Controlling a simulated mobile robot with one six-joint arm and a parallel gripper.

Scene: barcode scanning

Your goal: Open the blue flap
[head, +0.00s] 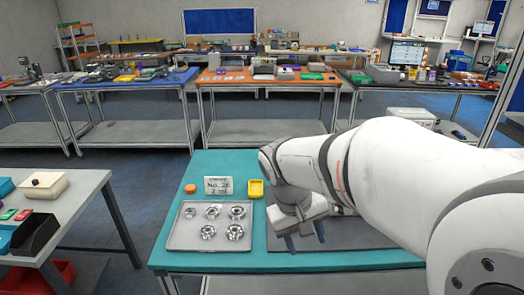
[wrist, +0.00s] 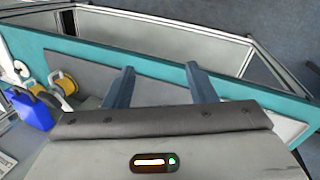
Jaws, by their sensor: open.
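My gripper (head: 305,238) is open and empty, pointing down over the grey mat at the right part of the teal table (head: 210,162). Its two fingers also show apart in the wrist view (wrist: 161,80), above the table's edge region, with nothing between them. I cannot make out a blue flap for certain. A blue object (wrist: 30,108) stands at the left of the wrist view, away from the fingers; I cannot tell whether it has a flap. My arm hides part of the table's right side in the head view.
A grey tray (head: 180,240) with several metal rings lies on the table's left. Behind it are an orange disc (head: 190,188), a sign (head: 218,186) and a yellow box (head: 256,189). A side table (head: 75,205) with bins stands at left. Open floor lies behind.

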